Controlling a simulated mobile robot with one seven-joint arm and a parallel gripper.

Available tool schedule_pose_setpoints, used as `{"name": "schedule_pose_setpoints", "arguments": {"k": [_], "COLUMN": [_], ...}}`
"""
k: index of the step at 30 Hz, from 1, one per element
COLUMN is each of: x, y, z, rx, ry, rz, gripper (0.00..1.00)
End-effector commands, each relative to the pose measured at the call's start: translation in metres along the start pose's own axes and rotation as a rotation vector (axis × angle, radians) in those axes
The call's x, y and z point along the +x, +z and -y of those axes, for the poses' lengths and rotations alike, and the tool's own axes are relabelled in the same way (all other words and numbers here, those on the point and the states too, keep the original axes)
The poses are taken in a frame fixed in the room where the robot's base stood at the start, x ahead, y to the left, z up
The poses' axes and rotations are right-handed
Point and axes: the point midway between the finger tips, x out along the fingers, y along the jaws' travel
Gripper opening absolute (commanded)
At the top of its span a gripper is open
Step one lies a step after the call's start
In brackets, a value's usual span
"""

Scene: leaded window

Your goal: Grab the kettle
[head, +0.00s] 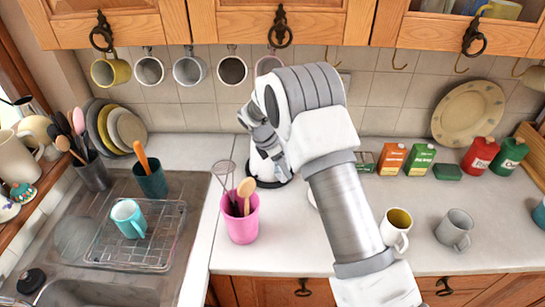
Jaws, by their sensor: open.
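The white kettle (260,169) stands upright on its dark base on the worktop, near the tiled back wall. It shows only in part, since my arm and gripper cover its upper and right sides. My gripper (263,140) is open, with its grey fingers in front of or right at the kettle's upper part. I cannot tell whether they touch it or whether the handle is between them.
A pink utensil pot (241,222) stands close in front of the kettle. A sink with a wire rack (130,245) lies left. Mugs (455,229), boxes (391,158) and canisters stand right. Mugs hang under the wooden cupboards (240,20) above.

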Motion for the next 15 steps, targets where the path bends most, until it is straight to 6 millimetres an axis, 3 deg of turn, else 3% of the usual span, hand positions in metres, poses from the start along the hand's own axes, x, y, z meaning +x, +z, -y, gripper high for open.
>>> {"name": "schedule_pose_setpoints", "arguments": {"k": [10, 15], "x": [0.0111, 0.0108], "y": [-0.0001, -0.0001], "z": [-0.0004, -0.0005], "rx": [0.000, 0.000], "ry": [0.001, 0.002], "rz": [0.000, 0.000], "gripper": [0.65, 0.36]}}
